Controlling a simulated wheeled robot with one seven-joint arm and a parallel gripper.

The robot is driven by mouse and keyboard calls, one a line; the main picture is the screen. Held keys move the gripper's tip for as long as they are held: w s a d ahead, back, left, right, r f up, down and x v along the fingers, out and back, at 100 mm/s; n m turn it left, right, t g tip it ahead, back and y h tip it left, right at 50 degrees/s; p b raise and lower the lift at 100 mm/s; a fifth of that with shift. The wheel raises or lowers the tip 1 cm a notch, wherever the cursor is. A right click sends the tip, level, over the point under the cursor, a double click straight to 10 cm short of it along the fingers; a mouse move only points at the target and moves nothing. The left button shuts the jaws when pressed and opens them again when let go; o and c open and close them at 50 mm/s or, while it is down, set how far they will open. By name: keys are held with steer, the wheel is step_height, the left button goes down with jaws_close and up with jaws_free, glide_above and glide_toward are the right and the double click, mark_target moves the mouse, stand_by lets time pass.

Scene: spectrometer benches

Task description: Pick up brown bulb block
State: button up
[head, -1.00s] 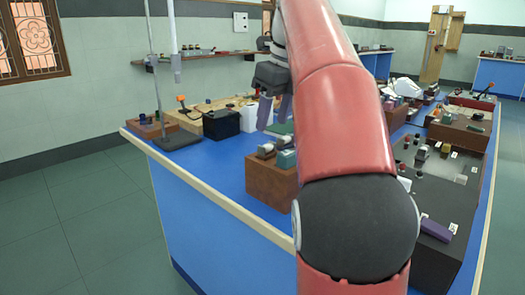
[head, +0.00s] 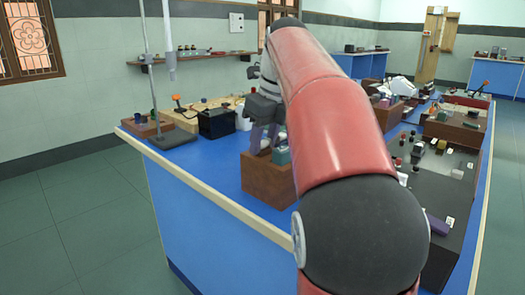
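A brown block (head: 265,183) with small pale and teal fittings on top stands on the blue bench, left of my arm; it looks like the bulb block. My gripper (head: 264,140) is right above it, pointing down. Its two purplish fingers are apart, with a gap between them. The fingertips overlap the pale fittings on the block's top in this view; I cannot tell whether they touch. My red arm hides the area to the right of the block.
A black box (head: 216,123), a stand with a tall rod (head: 155,100) and a small brown block (head: 147,127) stand at the back left. Dark units with knobs (head: 432,165) fill the right. The blue bench top (head: 205,165) is clear left of the block.

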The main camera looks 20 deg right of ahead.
mark_target(264, 140)
steer(key=c, duration=0.4)
steer(key=shift+o, duration=0.2)
steer(key=shift+r, duration=0.1)
step_height(264, 140, up, 8)
steer(key=shift+w+f+p, duration=0.1)
steer(key=shift+f+p, duration=0.15)
steer(key=shift+p, duration=0.3)
steer(key=shift+a+r, duration=0.1)
steer(key=shift+r, duration=1)
